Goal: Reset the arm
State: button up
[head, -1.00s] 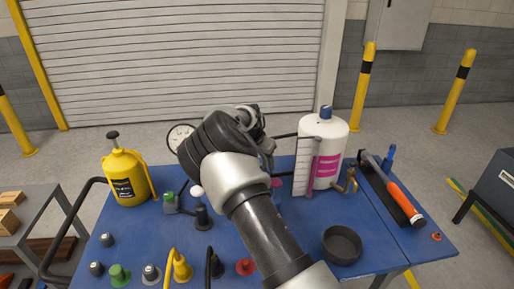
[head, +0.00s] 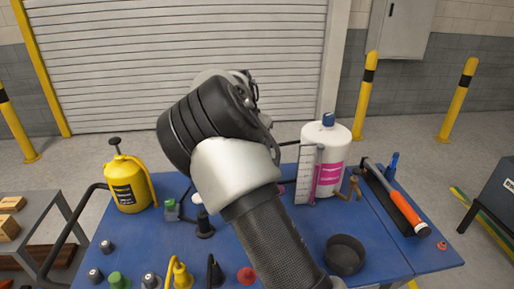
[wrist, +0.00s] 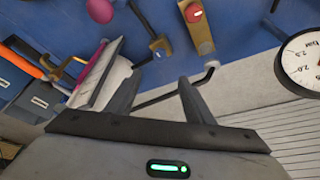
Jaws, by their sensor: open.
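My gripper (wrist: 160,78) shows in the wrist view with its two fingers spread apart. Nothing sits between the fingertips. Behind them are a blue panel surface, a grey bent rod and the floor. In the head view my arm rises over the middle of the blue table (head: 215,262), with its wrist bent away at the top. The gripper's fingers are hidden behind the arm there.
A yellow pump bottle (head: 127,186) stands at the table's left. A white tank (head: 329,155), a black dish (head: 345,256) and an orange-handled hammer (head: 405,207) are on the right. A dial gauge (wrist: 305,65) shows at the wrist view's right edge.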

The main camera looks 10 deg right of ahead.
jog(key=s+d+r+n+y, duration=0.1)
jog(key=s+d+r+y, duration=0.1)
jog(key=s+r, duration=0.65)
jog(key=s+d+r+n+y, duration=0.2)
jog(key=s+d+r, duration=0.15)
jog(key=s, duration=0.95)
jog(key=s+a+n+t+h, duration=0.1)
jog(key=s+n, duration=0.3)
jog(key=s, duration=1.5)
jog(key=shift+s+a+r+n+t+p, duration=0.15)
jog(key=shift+s+n+t+p, duration=0.2)
jog(key=shift+t, duration=0.25)
jog(key=shift+a, duration=0.1)
